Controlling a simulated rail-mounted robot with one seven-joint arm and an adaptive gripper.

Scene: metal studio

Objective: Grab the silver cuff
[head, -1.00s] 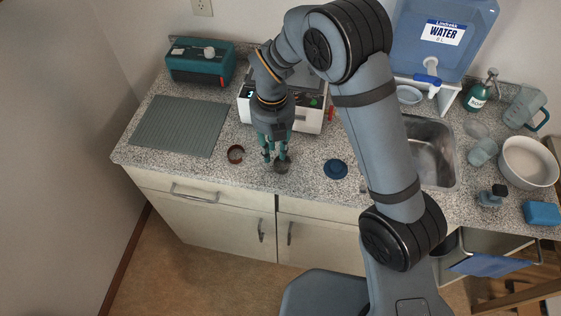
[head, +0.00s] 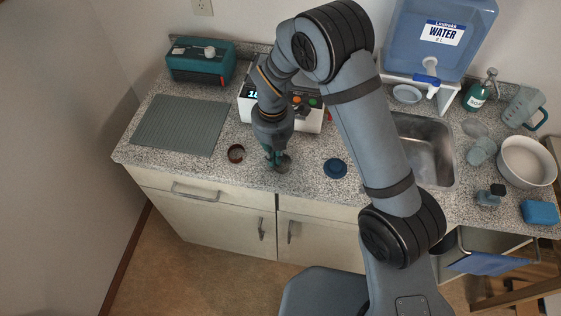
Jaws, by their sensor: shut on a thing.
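The silver cuff (head: 285,164), a small dull grey ring, is on the counter near its front edge, left of the blue lidded item. My gripper (head: 277,160) points down at it from above and is shut on it. The fingers cover part of the cuff, and I cannot tell exactly how they sit on its wall. The cuff appears to be at counter level.
A brown ring (head: 236,153) lies just left of my gripper, and a dark blue round item (head: 335,168) lies to the right. Behind stands a white device (head: 310,117). A grey ribbed mat (head: 180,125) is at left; a sink (head: 425,150) is at right.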

